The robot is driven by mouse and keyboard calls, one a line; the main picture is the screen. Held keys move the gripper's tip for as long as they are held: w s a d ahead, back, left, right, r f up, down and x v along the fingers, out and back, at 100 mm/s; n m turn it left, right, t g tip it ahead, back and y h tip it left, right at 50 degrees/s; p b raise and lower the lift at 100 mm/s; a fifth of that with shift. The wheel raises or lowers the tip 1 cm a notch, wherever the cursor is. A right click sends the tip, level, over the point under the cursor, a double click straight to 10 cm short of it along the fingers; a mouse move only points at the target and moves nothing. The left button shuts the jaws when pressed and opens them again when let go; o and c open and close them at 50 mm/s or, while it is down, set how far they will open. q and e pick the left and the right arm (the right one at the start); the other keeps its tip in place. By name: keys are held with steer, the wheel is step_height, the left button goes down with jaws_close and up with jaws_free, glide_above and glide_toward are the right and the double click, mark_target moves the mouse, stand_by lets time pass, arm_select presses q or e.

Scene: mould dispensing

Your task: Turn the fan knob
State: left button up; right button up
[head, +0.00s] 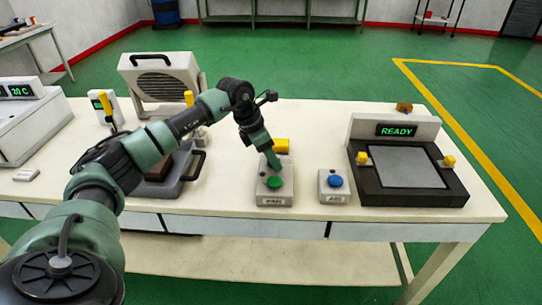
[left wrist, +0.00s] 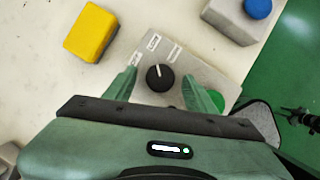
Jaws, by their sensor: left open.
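The fan knob (left wrist: 160,78) is a round black dial with a white pointer line, on a light grey control box (left wrist: 185,60). In the left wrist view the pointer aims up toward two small white labels. My left gripper (left wrist: 160,80) is open, with one green finger on each side of the knob and a visible gap to it. In the head view the left gripper (head: 272,165) is over the back of the control box (head: 274,197) and hides the knob. The box's green button (head: 274,183) shows in front. The grey fan (head: 160,82) stands at the back left. My right gripper is out of view.
A yellow block (head: 281,145) lies just behind the control box. A box with a blue button (head: 335,181) stands to its right. Further right is a dark press-like unit (head: 456,190) with a READY display (head: 396,130). Bare table (head: 305,150) lies between them.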

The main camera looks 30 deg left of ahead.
arm_select(q)
steer(key=v, duration=0.7)
steer(key=shift+r+b, duration=0.4)
steer(key=shift+s, duration=0.1)
